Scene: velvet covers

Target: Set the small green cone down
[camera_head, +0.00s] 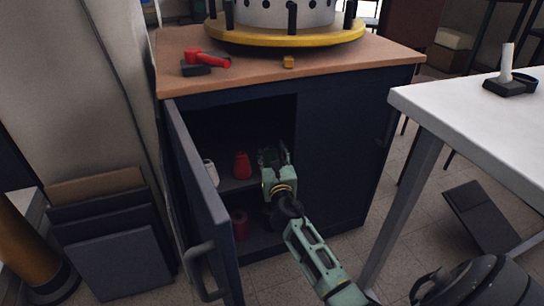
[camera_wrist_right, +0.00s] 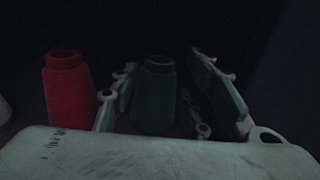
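The small green cone (camera_wrist_right: 157,95) stands upright between the two fingers of my right gripper (camera_wrist_right: 178,95) in the right wrist view. The fingers are apart, with a visible gap on the right side of the cone; the left finger is close to it. Its base is hidden behind the gripper body, so contact with the shelf cannot be seen. In the head view my right gripper (camera_head: 271,157) reaches into the open dark blue cabinet (camera_head: 335,150), at the upper shelf (camera_head: 228,184). My left gripper is not in view.
A red cone (camera_wrist_right: 69,92) stands just left of the gripper, also on the shelf in the head view (camera_head: 242,166). A white cone (camera_head: 210,173) is further left. Another red cone (camera_head: 239,224) is below. The open cabinet door (camera_head: 198,190) bounds the left side.

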